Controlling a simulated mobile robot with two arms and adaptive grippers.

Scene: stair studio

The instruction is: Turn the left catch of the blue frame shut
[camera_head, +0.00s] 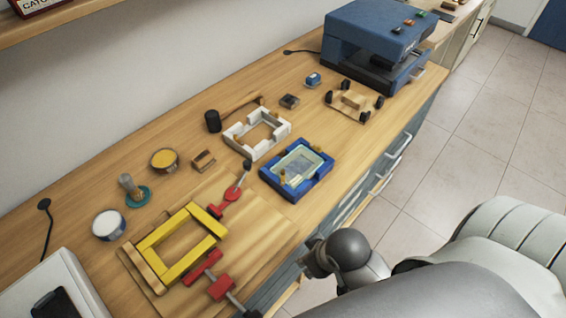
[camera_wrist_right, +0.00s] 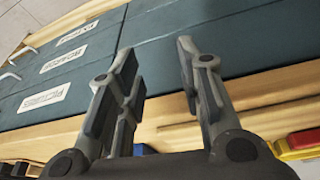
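The blue frame (camera_head: 292,192) lies flat on the wooden bench, right of the middle in the head view, with a pale panel (camera_head: 298,165) inside it. A small brass-coloured left catch (camera_head: 282,178) stands at its left side; which way it is turned is too small to tell. A second catch (camera_head: 317,148) sits at its far right side. My right gripper (camera_head: 308,257) is below the blue frame in the head view, at the bench's front edge and apart from the frame. In the right wrist view its fingers (camera_wrist_right: 157,55) are spread and empty, facing drawer fronts. My left gripper is not in view.
A white frame (camera_head: 272,146) lies just behind the blue frame. A yellow frame (camera_head: 153,241) with red clamps (camera_head: 220,287) lies to the left on a board. A blue machine (camera_head: 350,45) stands at the far end. Labelled drawers (camera_wrist_right: 65,75) are below the bench top.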

